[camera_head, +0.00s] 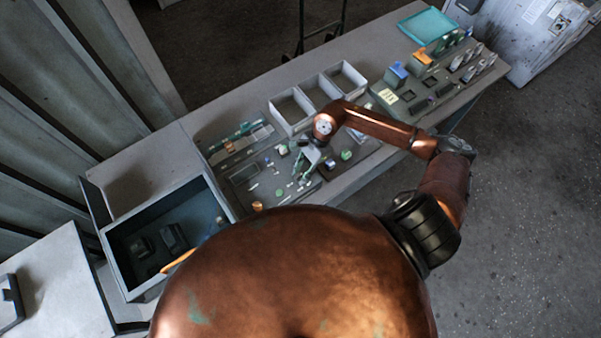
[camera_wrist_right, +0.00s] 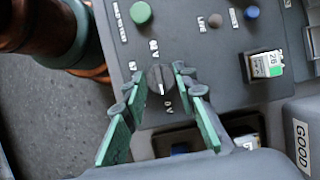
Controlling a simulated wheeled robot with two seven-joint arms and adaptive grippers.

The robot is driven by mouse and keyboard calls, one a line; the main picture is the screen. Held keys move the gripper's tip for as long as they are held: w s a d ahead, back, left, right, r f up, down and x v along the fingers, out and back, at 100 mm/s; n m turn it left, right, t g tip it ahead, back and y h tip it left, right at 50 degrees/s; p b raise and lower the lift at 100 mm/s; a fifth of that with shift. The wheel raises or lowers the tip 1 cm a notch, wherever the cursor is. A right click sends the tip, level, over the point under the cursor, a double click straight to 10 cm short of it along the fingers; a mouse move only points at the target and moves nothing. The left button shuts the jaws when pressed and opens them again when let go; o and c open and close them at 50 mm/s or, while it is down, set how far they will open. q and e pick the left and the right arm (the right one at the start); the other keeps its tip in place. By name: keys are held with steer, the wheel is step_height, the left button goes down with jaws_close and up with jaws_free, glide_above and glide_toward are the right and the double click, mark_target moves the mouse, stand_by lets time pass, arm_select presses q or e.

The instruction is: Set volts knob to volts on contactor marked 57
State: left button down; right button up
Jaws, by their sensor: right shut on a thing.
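In the right wrist view, a dark round knob (camera_wrist_right: 160,79) with a white pointer line sits on a dark grey panel, with small white labels around it. My right gripper (camera_wrist_right: 158,75) has its green-padded fingers on either side of the knob and is shut on it. In the head view, my right gripper (camera_head: 306,160) is over the panel on the bench. A small contactor (camera_wrist_right: 265,65) with a white and green label sits in the panel; its number looks like 26. My left gripper is not in view.
A green button (camera_wrist_right: 141,12) and a blue button (camera_wrist_right: 252,12) stand near the knob. A bin marked GOOD (camera_wrist_right: 302,140) is at the lower right. In the head view, white bins (camera_head: 319,90) stand behind the panel and an open dark box (camera_head: 160,235) is at left.

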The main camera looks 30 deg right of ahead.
steer(key=shift+m, duration=0.3)
steer(key=shift+s+f+m+t+b, duration=0.1)
steer(key=shift+m+t+b, duration=0.5)
steer(key=shift+m, duration=0.3)
steer(key=m+t+b, duration=0.1)
steer(key=m, duration=0.1)
steer(key=shift+m, duration=0.4)
steer(key=m+t+b, duration=0.1)
steer(key=m, duration=0.2)
steer(key=shift+s+a+m+h, duration=0.1)
steer(key=shift+m+h, duration=0.2)
steer(key=shift+h, duration=0.1)
steer(key=m+t+h+b, duration=0.1)
steer(key=m+b, duration=0.1)
steer(key=m, duration=0.1)
steer(key=shift+a+m, duration=0.1)
steer(key=shift+m, duration=0.2)
steer(key=m+h+b, duration=0.1)
steer(key=m, duration=0.2)
steer(key=shift+a+m+t+b, duration=0.1)
steer(key=shift+m+t+b, duration=0.2)
steer(key=shift+b, duration=0.1)
steer(key=m+h+b, duration=0.1)
steer(key=m, duration=0.1)
steer(key=shift+a+m+h, duration=0.1)
steer(key=shift+m+h, duration=0.2)
steer(key=shift+m, duration=0.1)
steer(key=m+h+b, duration=0.1)
steer(key=m, duration=0.3)
steer(key=shift+m+h, duration=0.4)
